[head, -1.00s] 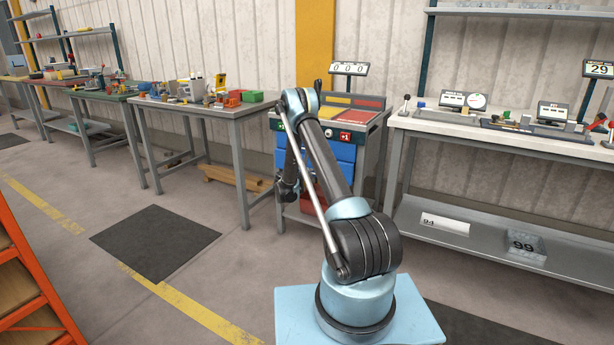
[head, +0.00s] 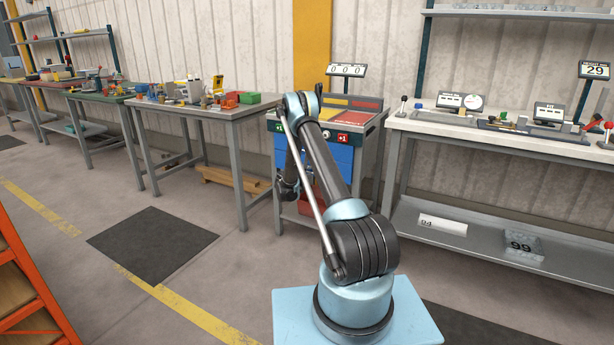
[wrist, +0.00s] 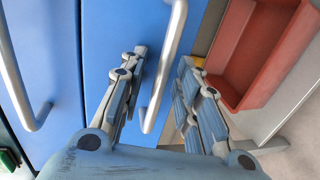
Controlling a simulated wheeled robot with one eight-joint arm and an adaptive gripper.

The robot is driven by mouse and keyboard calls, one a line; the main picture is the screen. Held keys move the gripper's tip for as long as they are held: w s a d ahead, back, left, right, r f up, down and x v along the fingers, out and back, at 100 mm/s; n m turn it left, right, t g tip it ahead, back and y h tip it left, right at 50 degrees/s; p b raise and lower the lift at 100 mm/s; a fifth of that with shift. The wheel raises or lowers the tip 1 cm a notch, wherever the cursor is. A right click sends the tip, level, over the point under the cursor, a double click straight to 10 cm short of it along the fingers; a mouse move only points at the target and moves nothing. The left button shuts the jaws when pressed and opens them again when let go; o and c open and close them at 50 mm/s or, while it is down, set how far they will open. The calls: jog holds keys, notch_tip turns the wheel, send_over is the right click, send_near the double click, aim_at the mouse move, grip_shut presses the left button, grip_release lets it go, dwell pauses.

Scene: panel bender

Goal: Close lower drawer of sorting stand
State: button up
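The sorting stand (head: 372,118) is at the middle of the head view, with blue drawer fronts partly hidden behind my arm. In the wrist view, turned sideways, the lower drawer (wrist: 108,30) has a blue front and a silver bar handle (wrist: 172,40). The upper drawer (wrist: 45,50) with its own handle (wrist: 22,95) is to the left. My gripper (wrist: 162,58) is open, its fingers on either side of the lower handle. I cannot tell whether they touch it. How far the lower drawer stands out is not clear.
A red bin (wrist: 260,50) sits beside the lower drawer in the wrist view. Workbenches flank the stand: one with green and red boxes (head: 200,112) on the left, one with gauges (head: 480,130) on the right. An orange rack (head: 25,260) is at left. The floor between is clear.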

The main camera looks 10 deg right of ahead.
jog(key=v, duration=1.2)
jog(key=s+d+r+m+g, duration=0.25)
jog(key=s+r, duration=0.25)
jog(key=r, duration=0.3)
jog(key=s+d+r+m+g, duration=0.1)
jog(key=s+d+r, duration=0.3)
jog(key=r, duration=0.3)
jog(key=s+d+r+m+g+y, duration=0.15)
jog(key=s+r, duration=0.25)
jog(key=s, duration=0.4)
jog(key=s+d+r+m+g+y, duration=0.1)
jog(key=s+d+r, duration=0.25)
jog(key=s, duration=0.55)
jog(key=s+r+m+g+y, duration=0.2)
jog(key=s+m+g+y, duration=0.1)
jog(key=s, duration=1.6)
jog(key=s+a+f+y, duration=0.2)
jog(key=s+a+f, duration=0.1)
jog(key=s, duration=0.7)
jog(key=s+a+f+m+g+y, duration=0.1)
jog(key=s+f, duration=0.3)
jog(key=s, duration=0.6)
jog(key=shift+a+f+m+y, duration=0.25)
jog(key=shift+a+m+y, duration=0.1)
jog(key=shift+a, duration=0.55)
